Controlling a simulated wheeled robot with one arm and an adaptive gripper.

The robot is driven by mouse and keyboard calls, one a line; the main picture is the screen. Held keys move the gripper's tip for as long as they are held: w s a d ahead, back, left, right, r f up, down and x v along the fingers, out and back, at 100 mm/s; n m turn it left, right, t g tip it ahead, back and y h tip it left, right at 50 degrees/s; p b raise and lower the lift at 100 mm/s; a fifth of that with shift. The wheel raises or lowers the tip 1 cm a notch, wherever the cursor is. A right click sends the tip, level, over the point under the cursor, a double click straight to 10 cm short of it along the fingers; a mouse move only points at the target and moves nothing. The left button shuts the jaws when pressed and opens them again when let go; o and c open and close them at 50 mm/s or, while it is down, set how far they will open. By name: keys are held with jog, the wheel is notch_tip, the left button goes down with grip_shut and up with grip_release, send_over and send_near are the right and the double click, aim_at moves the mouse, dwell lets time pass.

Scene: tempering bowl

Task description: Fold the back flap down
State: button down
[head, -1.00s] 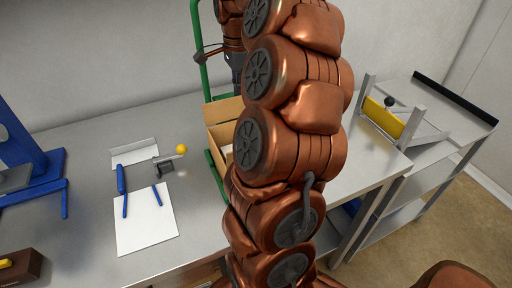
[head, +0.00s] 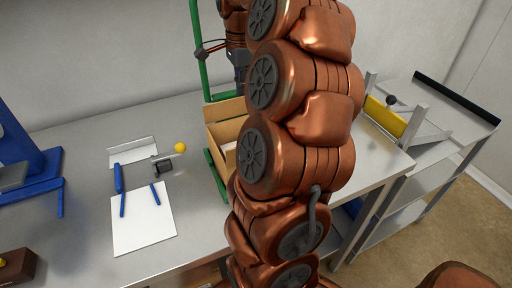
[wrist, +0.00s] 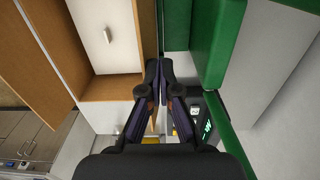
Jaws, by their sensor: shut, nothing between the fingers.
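The open cardboard box (head: 214,140) stands on the metal bench in the head view, its right part hidden behind my arm. Its back flap (head: 224,109) stands up at the far side. My gripper (head: 241,72) is above and behind this flap, partly hidden by my arm. In the wrist view my gripper (wrist: 159,70) is shut and empty, fingertips together. A brown cardboard panel (wrist: 146,25) runs just beside the tips; I cannot tell whether they touch it. The box's inside at left holds something white (wrist: 105,40).
A green frame (head: 197,50) rises behind the box and stands close to the fingers' right in the wrist view (wrist: 215,40). A side table (head: 440,120) stands right.

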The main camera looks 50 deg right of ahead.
jog(key=shift+s+a, duration=0.15)
jog(key=shift+s, duration=0.1)
jog(key=shift+s+b, duration=0.1)
jog(key=shift+b, duration=0.2)
jog(key=shift+s+a+f+b, duration=0.1)
jog(key=shift+s+a+b, duration=0.2)
jog(key=shift+b, duration=0.1)
jog(key=shift+s, duration=0.2)
